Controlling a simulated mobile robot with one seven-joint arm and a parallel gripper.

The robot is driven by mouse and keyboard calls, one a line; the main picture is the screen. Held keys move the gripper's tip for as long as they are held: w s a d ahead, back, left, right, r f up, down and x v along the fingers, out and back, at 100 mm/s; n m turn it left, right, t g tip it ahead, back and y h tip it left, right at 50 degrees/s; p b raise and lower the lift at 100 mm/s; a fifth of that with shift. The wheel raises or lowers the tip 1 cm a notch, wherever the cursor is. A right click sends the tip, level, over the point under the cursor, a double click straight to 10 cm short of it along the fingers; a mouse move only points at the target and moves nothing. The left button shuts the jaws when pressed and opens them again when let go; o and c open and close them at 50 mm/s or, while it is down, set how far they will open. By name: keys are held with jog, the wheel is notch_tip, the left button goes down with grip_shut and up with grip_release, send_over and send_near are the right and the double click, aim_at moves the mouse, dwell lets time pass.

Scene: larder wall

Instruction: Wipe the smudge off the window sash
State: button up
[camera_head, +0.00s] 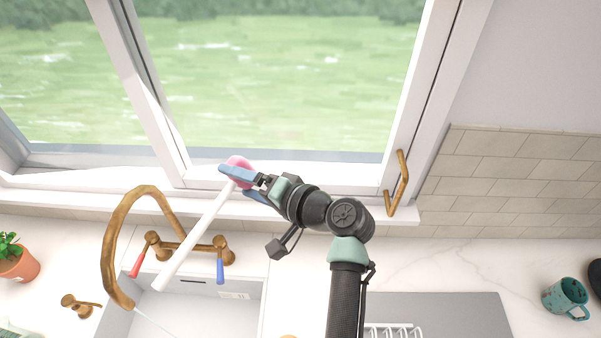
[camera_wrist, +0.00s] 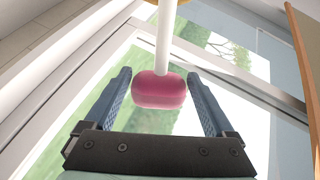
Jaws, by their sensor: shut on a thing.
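My gripper (camera_head: 236,181) is shut on a pink sponge-like head (camera_head: 240,168) on a long white handle (camera_head: 197,238). The handle slants down and left over the sink. In the wrist view, the pink head (camera_wrist: 158,90) sits between my two blue fingers (camera_wrist: 161,103), its white handle running up and away. The white window sash (camera_head: 425,80) frames the glass, and the head is in front of its lower left area. I cannot tell whether the head touches it. I cannot make out a smudge in either view.
A brass window handle (camera_head: 398,185) is right of my arm. A tall brass faucet (camera_head: 110,240) with red and blue levers stands at the sink (camera_head: 200,315). A potted plant (camera_head: 17,262) is far left, a teal mug (camera_head: 566,298) far right.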

jog(key=shift+a, duration=0.35)
jog(key=shift+w+f+b, duration=0.15)
jog(key=shift+w+b, duration=0.45)
jog(key=shift+w, duration=0.05)
jog(key=w+b, duration=0.2)
jog(key=w, duration=0.1)
jog(key=shift+w, duration=0.2)
jog(key=shift+w+b, duration=0.5)
jog(key=shift+w, duration=0.1)
jog(key=shift+w, duration=0.2)
jog(key=shift+d, duration=0.1)
